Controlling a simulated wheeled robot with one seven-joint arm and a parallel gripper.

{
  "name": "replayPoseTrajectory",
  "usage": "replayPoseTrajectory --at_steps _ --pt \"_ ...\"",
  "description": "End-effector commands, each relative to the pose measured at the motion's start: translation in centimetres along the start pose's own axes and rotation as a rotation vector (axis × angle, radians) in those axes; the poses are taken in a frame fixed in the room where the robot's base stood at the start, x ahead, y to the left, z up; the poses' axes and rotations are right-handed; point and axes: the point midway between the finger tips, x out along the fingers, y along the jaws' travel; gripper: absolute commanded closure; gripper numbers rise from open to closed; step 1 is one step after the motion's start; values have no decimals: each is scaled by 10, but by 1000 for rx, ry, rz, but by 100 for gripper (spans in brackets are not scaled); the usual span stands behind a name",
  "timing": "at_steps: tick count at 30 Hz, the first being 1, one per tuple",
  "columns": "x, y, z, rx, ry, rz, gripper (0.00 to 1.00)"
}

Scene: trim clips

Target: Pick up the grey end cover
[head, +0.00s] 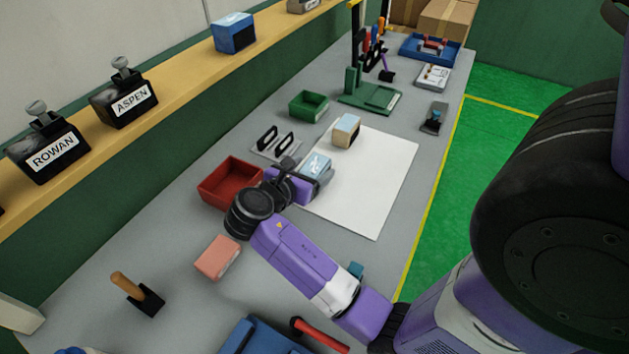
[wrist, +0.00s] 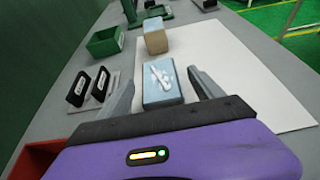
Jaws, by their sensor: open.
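I cannot make out for sure which thing is the grey end cover. My gripper (wrist: 162,72) is open, with its two grey fingers spread apart. In the wrist view a light blue box (wrist: 160,88) with a white picture on top shows between the fingers. I cannot tell whether they touch it. In the head view this box (head: 316,165) is partly hidden by my gripper, at the left edge of a white sheet (head: 375,190). A grey base (head: 262,150) with two upright black pieces (head: 284,141) stands to the left.
A red bin (head: 222,183) is close left of my gripper; a green bin (head: 309,106) is farther back. A beige block (head: 346,131) stands on the sheet's far part. A pink block (head: 217,258) lies nearer. The sheet's right side is clear.

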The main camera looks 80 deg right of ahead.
Motion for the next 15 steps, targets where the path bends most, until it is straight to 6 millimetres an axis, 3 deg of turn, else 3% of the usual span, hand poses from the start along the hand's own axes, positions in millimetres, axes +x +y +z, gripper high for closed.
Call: replayPoseTrajectory --at_steps 6,15 --pt "20 1 -3 2 0 1 24" --pt "23 1 0 1 0 2 24"
